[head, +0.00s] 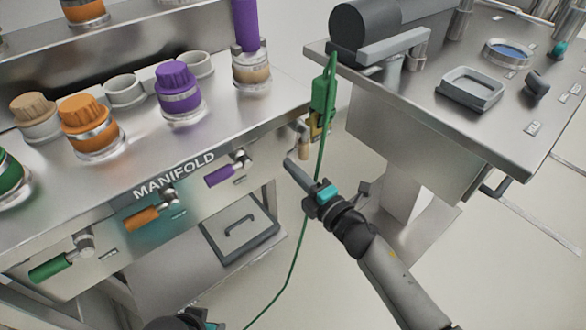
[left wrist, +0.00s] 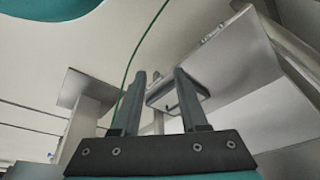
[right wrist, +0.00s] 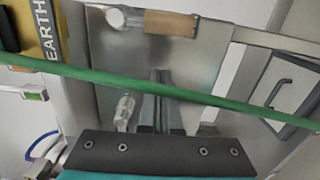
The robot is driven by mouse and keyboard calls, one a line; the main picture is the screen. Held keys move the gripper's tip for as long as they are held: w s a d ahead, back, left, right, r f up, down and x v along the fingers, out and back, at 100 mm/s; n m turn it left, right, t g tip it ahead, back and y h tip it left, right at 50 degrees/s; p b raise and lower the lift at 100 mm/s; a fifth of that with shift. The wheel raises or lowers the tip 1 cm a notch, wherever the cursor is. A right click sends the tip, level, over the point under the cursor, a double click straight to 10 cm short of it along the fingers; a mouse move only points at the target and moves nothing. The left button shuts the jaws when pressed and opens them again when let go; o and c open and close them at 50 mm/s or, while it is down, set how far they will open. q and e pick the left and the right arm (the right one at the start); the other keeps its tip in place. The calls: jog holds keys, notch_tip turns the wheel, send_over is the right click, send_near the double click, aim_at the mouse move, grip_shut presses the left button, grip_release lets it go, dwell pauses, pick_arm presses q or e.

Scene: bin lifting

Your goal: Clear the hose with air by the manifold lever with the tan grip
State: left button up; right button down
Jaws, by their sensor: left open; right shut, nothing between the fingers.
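The manifold (head: 150,205) is a steel bench front with a row of levers. In the right wrist view the tan grip (right wrist: 170,23) lies across the top, beyond the fingertips. My right gripper (head: 290,160) is shut and empty, its tips just below and left of the tan grip in the head view; contact cannot be told there. My left gripper (left wrist: 160,75) is open and empty, below the bench; only part of it shows at the head view's bottom edge. I cannot pick out the hose.
Green (head: 50,267), orange (head: 142,219) and purple (head: 220,176) levers sit to the left. A green clamp (head: 323,92) with a yellow EARTH tag (right wrist: 40,35) hangs beside the tan lever. Its green cable (right wrist: 150,88) crosses before my right fingers. A steel table (head: 440,120) stands right.

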pick_arm(q)
jog(key=shift+g, duration=0.4)
jog(key=shift+s+a+f+p, duration=0.1)
jog(key=shift+s+f+p, duration=0.25)
jog(key=shift+f, duration=0.4)
jog(key=shift+s+f+p, duration=0.25)
jog(key=shift+f+p, duration=0.05)
jog(key=shift+f, duration=0.4)
jog(key=shift+s+a+f+p, duration=0.1)
jog(key=shift+s+f+p, duration=0.25)
jog(key=shift+f, duration=0.4)
pick_arm(e)
jog(key=v, duration=1)
